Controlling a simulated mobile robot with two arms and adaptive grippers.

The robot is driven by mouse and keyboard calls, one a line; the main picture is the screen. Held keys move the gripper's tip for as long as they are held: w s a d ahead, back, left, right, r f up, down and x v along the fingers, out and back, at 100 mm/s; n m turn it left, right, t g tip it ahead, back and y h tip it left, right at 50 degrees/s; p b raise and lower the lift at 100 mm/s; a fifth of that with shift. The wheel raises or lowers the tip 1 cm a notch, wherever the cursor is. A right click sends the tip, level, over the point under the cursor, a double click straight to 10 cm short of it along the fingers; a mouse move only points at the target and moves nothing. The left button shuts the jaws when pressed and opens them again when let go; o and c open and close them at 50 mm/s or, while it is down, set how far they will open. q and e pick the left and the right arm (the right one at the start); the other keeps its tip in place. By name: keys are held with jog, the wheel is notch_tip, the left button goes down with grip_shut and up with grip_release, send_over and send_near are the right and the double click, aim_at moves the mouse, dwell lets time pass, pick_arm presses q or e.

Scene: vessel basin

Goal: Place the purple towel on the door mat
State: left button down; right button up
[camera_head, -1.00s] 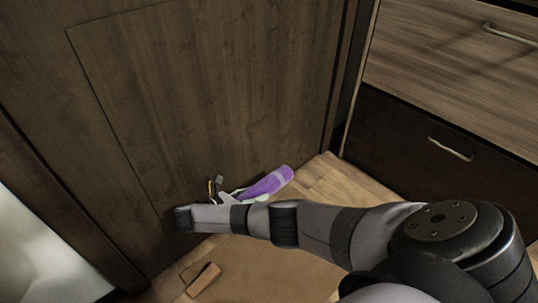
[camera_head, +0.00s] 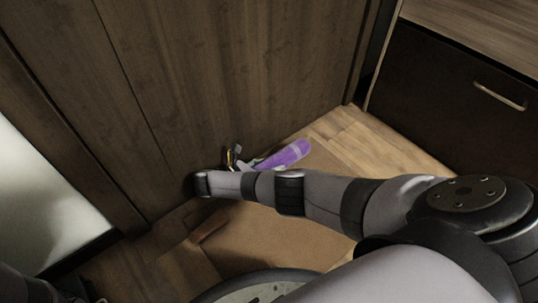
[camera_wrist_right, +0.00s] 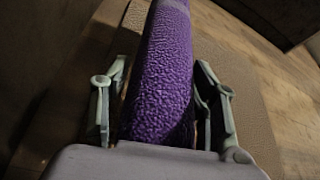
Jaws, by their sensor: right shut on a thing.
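The rolled purple towel (camera_head: 286,154) with a pale band is at the far end of my right arm, in front of the dark wooden door. My right gripper (camera_head: 250,165) is shut on the towel; its finger area is partly hidden by my arm in the head view. In the right wrist view the towel (camera_wrist_right: 165,75) lies lengthwise between the two fingers (camera_wrist_right: 160,105). The tan door mat (camera_head: 262,238) is on the floor below, and it also shows behind the towel in the wrist view (camera_wrist_right: 232,85). Whether the towel touches the mat cannot be told. My left gripper is not seen.
The dark wooden door (camera_head: 215,75) stands right beside the gripper. A small brown block (camera_head: 208,226) is at the mat's left edge. A dark drawer cabinet (camera_head: 440,95) stands at the right. Bare wooden floor (camera_head: 365,140) shows between cabinet and mat.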

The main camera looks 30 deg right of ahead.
jog(key=shift+f+b, duration=2.05)
jog(key=shift+f, duration=0.25)
jog(key=shift+r, duration=0.1)
jog(key=o, duration=0.9)
jog(key=shift+c, duration=0.2)
jog(key=o, duration=0.5)
